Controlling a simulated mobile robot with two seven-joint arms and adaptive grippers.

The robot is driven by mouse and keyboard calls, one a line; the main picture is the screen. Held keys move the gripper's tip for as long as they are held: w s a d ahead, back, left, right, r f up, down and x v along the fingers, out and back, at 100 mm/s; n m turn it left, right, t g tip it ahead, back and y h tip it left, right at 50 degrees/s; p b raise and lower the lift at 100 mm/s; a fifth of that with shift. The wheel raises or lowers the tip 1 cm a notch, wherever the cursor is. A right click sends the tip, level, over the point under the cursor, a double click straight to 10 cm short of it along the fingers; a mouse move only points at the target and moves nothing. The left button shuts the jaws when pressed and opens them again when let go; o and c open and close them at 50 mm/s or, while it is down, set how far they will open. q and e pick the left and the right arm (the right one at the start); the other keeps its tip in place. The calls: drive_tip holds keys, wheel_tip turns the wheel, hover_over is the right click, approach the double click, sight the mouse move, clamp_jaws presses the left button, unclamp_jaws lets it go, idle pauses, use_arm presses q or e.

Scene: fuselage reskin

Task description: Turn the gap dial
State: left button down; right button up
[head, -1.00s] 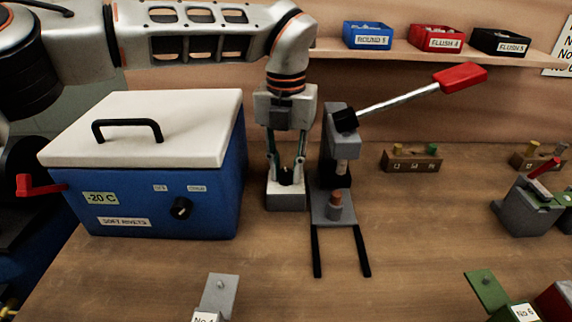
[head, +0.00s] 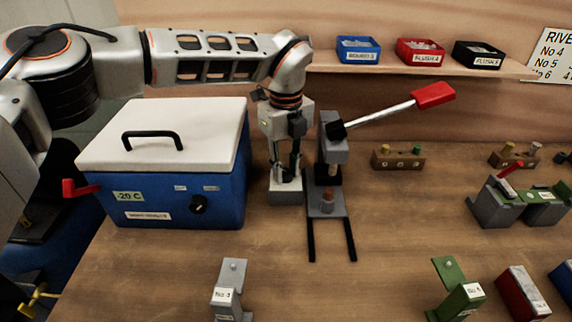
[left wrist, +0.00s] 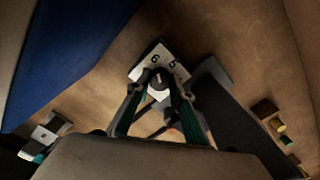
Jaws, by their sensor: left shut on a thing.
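The gap dial is a black knob (left wrist: 157,78) on a small grey block (head: 286,198) with a white top. The wrist view shows figures on the white top, a 6 and what looks like a 5. The block stands on the bench between the blue cooler and the lever press. My left gripper (head: 287,175) points down at the dial, its fingers shut on the knob. In the wrist view the two fingers close on the knob from both sides. The fingers partly hide the knob in the head view. My right gripper is in no view.
The blue cooler (head: 190,210) stands close on the left. The lever press (head: 334,150), with its red-ended handle (head: 432,95), stands close on the right. Part bins (head: 420,52) line the shelf behind. Open bench (head: 180,265) lies in front.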

sight(286, 172)
use_arm(q)
drive_tip(key=shift+n, duration=0.6)
drive_tip(key=c, duration=1.8)
unclamp_jaws()
drive_tip(key=shift+o, duration=0.2)
wheel_tip(286, 172, up, 12)
